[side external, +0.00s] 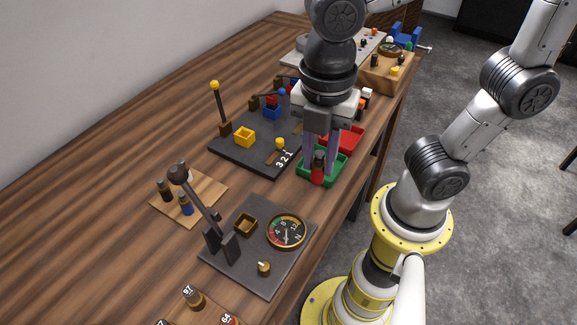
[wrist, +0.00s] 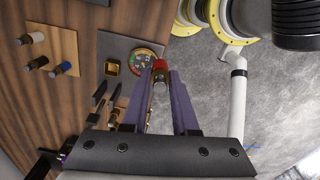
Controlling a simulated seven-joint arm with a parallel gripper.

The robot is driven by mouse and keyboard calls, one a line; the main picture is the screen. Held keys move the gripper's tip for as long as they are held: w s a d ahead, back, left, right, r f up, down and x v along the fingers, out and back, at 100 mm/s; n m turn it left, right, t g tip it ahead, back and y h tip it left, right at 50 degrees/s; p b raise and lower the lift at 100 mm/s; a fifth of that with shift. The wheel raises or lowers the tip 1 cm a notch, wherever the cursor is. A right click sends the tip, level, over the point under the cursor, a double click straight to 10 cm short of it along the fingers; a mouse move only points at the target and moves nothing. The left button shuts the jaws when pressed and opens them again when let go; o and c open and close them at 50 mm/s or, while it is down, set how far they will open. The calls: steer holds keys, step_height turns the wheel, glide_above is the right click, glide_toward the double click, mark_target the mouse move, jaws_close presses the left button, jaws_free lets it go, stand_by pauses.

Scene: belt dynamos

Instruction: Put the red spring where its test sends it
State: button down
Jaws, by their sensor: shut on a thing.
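My gripper (side external: 319,168) is shut on the red spring (side external: 317,174), a small upright red cylinder with a dark upper part. It is over the green tray (side external: 304,180) at the table's right edge; I cannot tell whether it touches the floor of the tray. In the wrist view the red spring (wrist: 159,65) shows between the purple fingertips. A red tray (side external: 352,135) lies just behind the green one, partly hidden by my gripper. The test stand has a dark plate (side external: 270,268), a round dial (side external: 287,231), a brass-coloured square socket (side external: 245,224) and a ball-topped lever (side external: 180,174).
A wooden board (side external: 212,186) holds several small cylinders left of the test stand. A dark panel (side external: 238,158) marked 3 2 1 carries a yellow block (side external: 245,137) and a yellow-knobbed lever (side external: 215,88). Numbered pieces stand at the front. Bare table lies to the left.

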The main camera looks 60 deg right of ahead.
steer(key=shift+s+d+r, duration=0.25)
steer(key=shift+s+d, duration=0.1)
steer(key=shift+s, duration=0.1)
steer(key=s+d+n, duration=0.3)
steer(key=s+d, duration=0.1)
steer(key=d, duration=0.4)
steer(key=m, duration=0.3)
glide_toward(340, 162)
steer(key=a, duration=0.1)
steer(key=w+a, duration=0.2)
steer(key=a, duration=0.1)
steer(key=shift+w+f, duration=0.1)
steer(key=shift+f, duration=0.2)
steer(key=shift+w+f, duration=0.2)
steer(key=shift+f, duration=0.8)
steer(key=shift+w+f, duration=0.15)
steer(key=shift+f, duration=0.8)
steer(key=shift+f, duration=0.15)
